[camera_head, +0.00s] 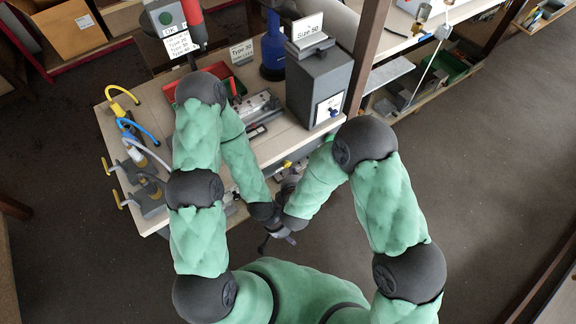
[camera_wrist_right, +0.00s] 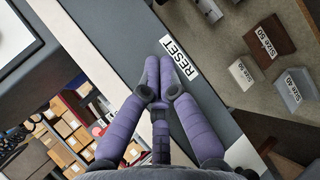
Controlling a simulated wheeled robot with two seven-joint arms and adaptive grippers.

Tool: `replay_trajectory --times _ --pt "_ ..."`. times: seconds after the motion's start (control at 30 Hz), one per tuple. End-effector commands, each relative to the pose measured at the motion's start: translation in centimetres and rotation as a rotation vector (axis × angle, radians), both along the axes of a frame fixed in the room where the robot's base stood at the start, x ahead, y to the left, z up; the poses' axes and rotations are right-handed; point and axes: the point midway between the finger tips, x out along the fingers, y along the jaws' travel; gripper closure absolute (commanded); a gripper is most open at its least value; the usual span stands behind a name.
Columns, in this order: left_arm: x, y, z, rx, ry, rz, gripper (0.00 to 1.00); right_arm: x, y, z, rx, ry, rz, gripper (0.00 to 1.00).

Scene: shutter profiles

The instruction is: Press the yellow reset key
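In the right wrist view a white RESET label (camera_wrist_right: 180,57) lies on a dark grey surface, just beyond my right gripper (camera_wrist_right: 158,62). Its two purple fingers are together, tips beside the label, with nothing visible between them. I see no yellow key in that view; the fingers may cover it. In the head view a small yellow spot (camera_head: 287,164) shows on the bench front; I cannot tell if it is the reset key. My right gripper (camera_head: 287,188) is below that spot, partly hidden. My left gripper (camera_head: 277,242) hangs lower, in front of the bench; its fingers are unclear.
The bench (camera_head: 163,220) carries a grey box (camera_head: 305,85), a blue bottle (camera_head: 272,50) and coloured hooked handles at its left. Brown floor (camera_head: 480,180) to the right is clear.

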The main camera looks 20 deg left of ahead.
Motion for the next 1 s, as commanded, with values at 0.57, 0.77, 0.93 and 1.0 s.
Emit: replay_trajectory --times 0.57,0.77,0.93,1.0 --pt "0.0 0.01 0.1 0.0 0.0 0.0 0.6 0.36 0.48 0.02 0.0 0.0 0.0 1.0" --pt "0.0 0.0 0.12 0.0 0.0 0.0 0.6 0.46 0.62 0.01 0.0 0.0 0.0 1.0" --pt "0.0 0.0 0.13 0.0 0.0 0.0 0.6 0.57 0.77 0.01 0.0 0.0 0.0 1.0" --pt "0.0 0.0 0.13 0.0 0.0 0.0 0.6 0.63 0.82 0.01 0.0 0.0 0.0 1.0"
